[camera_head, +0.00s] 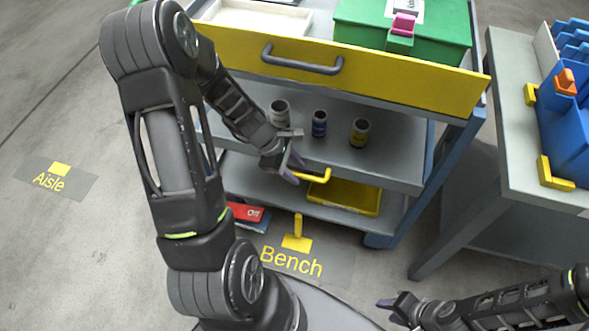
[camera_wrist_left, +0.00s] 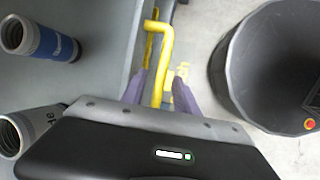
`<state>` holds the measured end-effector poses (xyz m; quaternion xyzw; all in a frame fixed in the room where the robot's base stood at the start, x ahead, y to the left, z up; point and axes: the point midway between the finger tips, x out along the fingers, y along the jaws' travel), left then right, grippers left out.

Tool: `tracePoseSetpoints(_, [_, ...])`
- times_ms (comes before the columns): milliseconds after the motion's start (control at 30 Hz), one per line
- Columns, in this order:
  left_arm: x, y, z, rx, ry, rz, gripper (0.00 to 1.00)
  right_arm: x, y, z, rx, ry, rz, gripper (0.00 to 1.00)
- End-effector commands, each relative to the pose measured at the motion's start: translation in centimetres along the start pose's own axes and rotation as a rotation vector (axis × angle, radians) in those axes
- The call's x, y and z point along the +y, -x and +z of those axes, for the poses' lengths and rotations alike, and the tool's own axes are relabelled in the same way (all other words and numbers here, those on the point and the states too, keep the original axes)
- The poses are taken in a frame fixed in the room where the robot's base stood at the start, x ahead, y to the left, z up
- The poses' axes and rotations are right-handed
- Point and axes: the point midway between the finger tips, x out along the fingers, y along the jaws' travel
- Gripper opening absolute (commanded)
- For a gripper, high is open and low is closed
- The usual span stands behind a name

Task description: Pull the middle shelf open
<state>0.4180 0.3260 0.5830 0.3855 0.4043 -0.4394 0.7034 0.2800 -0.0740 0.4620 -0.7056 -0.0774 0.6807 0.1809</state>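The middle shelf (camera_head: 385,170) is a grey board of the cart, holding a grey-topped can (camera_head: 280,112), a blue can (camera_head: 319,123) and a yellow-labelled can (camera_head: 360,132). A yellow bar handle (camera_head: 318,177) is at its front edge; the handle also shows in the left wrist view (camera_wrist_left: 165,45). My left gripper (camera_head: 294,168) is at the handle's left end. In the left wrist view its purple fingers are apart, with the handle bar between them and visible gaps beside it. My right gripper (camera_head: 391,311) is low, away from the cart, its fingers apart and empty.
Above is a yellow-fronted drawer (camera_head: 400,78) with a dark handle (camera_head: 302,65), carrying a green box (camera_head: 430,45). A yellow tray (camera_head: 345,198) and a red box (camera_head: 246,211) lie on the bottom shelf. A grey table (camera_head: 510,130) stands right. The floor at left is clear.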

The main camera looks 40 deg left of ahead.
Motion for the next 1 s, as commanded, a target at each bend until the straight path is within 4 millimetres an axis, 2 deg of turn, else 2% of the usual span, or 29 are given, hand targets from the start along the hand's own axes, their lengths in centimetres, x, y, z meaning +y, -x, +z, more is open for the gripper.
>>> tracePoseSetpoints(67, [0.01,0.03,0.01,0.0,0.0,0.0,0.36,-0.01,0.02,0.0,0.0,0.0,0.0,0.36])
tracePoseSetpoints(500, [0.01,0.05,0.01,0.0,0.0,0.0,0.01,0.0,0.01,0.0,0.0,0.0,0.0,0.36])
tracePoseSetpoints(1000, [0.01,0.05,0.02,0.0,0.0,0.0,0.0,-0.01,0.01,0.0,0.0,0.0,0.0,0.36])
